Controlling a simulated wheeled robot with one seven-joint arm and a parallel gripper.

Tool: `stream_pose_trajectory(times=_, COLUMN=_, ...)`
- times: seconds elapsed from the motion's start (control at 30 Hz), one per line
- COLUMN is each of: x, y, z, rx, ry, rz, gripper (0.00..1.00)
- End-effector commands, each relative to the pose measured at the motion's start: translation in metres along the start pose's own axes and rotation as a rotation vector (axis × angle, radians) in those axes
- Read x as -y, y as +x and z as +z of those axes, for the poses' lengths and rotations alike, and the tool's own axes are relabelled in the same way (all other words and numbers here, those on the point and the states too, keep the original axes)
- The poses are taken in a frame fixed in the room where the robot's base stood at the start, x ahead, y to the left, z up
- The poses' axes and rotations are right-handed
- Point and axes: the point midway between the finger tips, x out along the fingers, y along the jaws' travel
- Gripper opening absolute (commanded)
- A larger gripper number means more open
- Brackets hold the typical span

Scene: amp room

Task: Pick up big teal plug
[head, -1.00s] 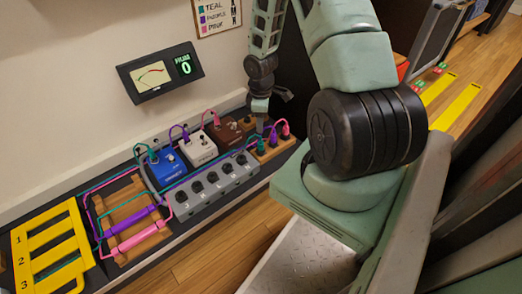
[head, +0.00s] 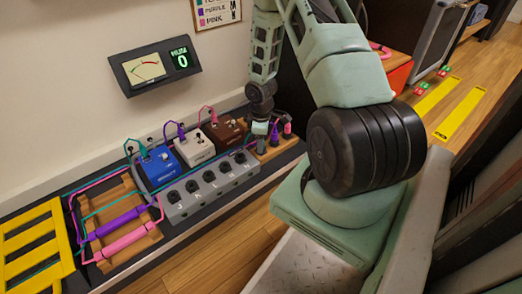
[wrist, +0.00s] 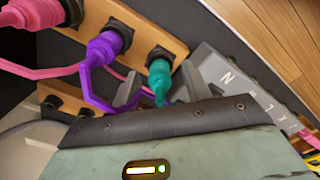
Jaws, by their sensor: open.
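The big teal plug (wrist: 158,76) stands in the wooden socket block (wrist: 136,42), at the end of a row with a purple plug (wrist: 106,46) and a pink plug (wrist: 62,10). In the wrist view my gripper (wrist: 160,88) is open, with one finger on each side of the teal plug; I cannot tell if they touch it. In the head view my gripper (head: 260,130) is low over the near end of the block (head: 279,149), and mostly hides the teal plug.
Blue (head: 158,167), white (head: 194,149) and brown (head: 226,133) pedals stand left of the block, with smaller plugs and cables. A grey socket strip (head: 205,193) lies in front of them. A meter (head: 155,67) hangs on the wall. Purple and pink plugs stand close beside my gripper.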

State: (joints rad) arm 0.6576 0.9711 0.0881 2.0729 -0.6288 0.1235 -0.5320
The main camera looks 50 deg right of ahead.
Motion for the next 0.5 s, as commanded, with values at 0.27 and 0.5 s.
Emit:
stream_pose_trajectory(times=0.27, x=-0.0001, y=0.0084, z=-0.0003, rx=0.000, ry=0.000, rz=0.001, gripper=0.48)
stream_pose_trajectory(times=0.5, x=-0.0001, y=0.0083, z=-0.0002, rx=0.000, ry=0.000, rz=0.001, gripper=0.00)
